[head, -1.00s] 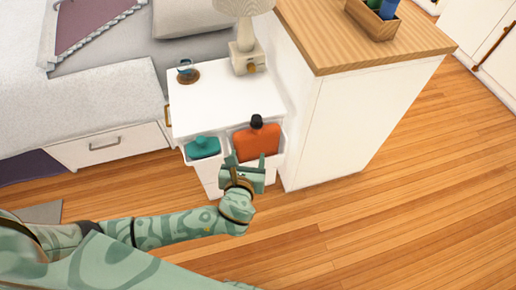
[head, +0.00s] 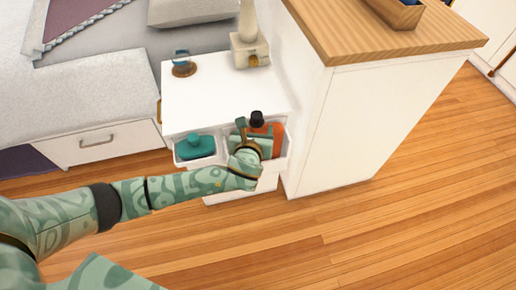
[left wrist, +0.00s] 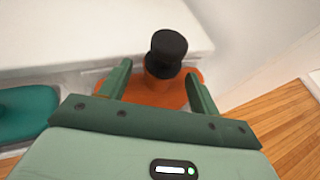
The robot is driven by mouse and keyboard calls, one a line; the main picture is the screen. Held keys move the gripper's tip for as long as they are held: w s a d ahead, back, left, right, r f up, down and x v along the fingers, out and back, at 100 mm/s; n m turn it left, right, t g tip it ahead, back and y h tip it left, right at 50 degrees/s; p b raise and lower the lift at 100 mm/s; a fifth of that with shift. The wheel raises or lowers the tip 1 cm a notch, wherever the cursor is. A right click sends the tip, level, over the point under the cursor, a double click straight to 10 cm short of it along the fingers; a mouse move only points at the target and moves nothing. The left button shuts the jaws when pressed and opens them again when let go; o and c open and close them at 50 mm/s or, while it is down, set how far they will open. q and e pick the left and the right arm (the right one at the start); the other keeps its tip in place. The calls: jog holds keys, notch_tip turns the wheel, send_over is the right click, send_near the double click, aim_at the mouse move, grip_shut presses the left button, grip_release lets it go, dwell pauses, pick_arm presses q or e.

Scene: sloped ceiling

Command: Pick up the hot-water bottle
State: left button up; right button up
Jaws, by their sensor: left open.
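The orange hot-water bottle (head: 277,136) with a black stopper (head: 256,118) stands in the right-hand white bin on the front of the white bedside cabinet. My left gripper (head: 257,128) is in front of it and hides much of its body. In the left wrist view, the orange bottle (left wrist: 155,92) and its black stopper (left wrist: 168,50) lie between and beyond the open fingers of the left gripper (left wrist: 158,70). The fingers are on either side of the neck; I cannot tell if they touch it. My right gripper is not in view.
A teal object (head: 197,148) sits in the left-hand bin. The cabinet top (head: 220,95) holds a blue cup-like item (head: 182,64) and a lamp base (head: 249,52). A tall white unit (head: 365,125) with a wooden top stands close on the right. The floor at right is clear.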

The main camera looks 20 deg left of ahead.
pick_arm(q)
jog(key=shift+r, duration=0.1)
jog(key=c, duration=1)
jog(key=shift+r, duration=0.1)
jog(key=shift+r, duration=0.1)
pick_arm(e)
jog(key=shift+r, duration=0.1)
